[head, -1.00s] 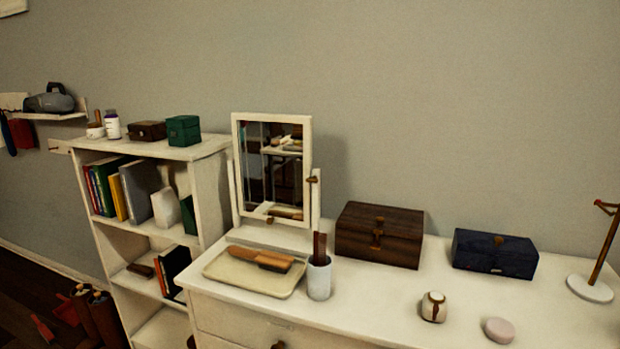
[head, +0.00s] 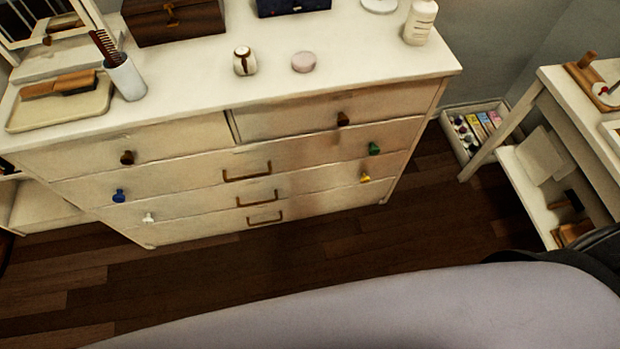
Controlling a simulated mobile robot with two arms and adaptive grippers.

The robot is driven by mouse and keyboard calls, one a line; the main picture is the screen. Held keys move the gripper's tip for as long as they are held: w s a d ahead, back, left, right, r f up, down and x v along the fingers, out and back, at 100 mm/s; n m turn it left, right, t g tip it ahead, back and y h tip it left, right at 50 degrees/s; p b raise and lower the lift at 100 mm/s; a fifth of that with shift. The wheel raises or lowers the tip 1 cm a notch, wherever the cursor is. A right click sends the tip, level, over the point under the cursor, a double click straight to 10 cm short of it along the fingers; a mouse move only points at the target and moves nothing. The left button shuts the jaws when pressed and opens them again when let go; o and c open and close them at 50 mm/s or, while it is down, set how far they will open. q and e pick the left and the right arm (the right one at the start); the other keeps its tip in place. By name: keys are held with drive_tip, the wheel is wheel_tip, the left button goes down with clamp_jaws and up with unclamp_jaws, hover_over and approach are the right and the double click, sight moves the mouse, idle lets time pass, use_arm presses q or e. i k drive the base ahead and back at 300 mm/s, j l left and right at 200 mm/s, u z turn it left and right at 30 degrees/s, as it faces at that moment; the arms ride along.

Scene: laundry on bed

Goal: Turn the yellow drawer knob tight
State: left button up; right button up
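The yellow knob (head: 365,177) sits on the right part of a lower drawer front of the white dresser (head: 210,221). It is small, and I cannot tell whether it is loose. A green knob (head: 374,149) is just above it. A blue knob (head: 118,195) and a white knob (head: 149,217) are on the left side of the drawers. Neither of my grippers shows in the head view.
The wooden floor in front of the dresser is clear. A pale rounded surface (head: 400,310) fills the bottom edge. A white side table (head: 545,85) stands at the right, with a box of small items (head: 447,123) on the floor beside it.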

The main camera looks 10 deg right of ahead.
sight(366, 180)
drive_tip(key=z, duration=1)
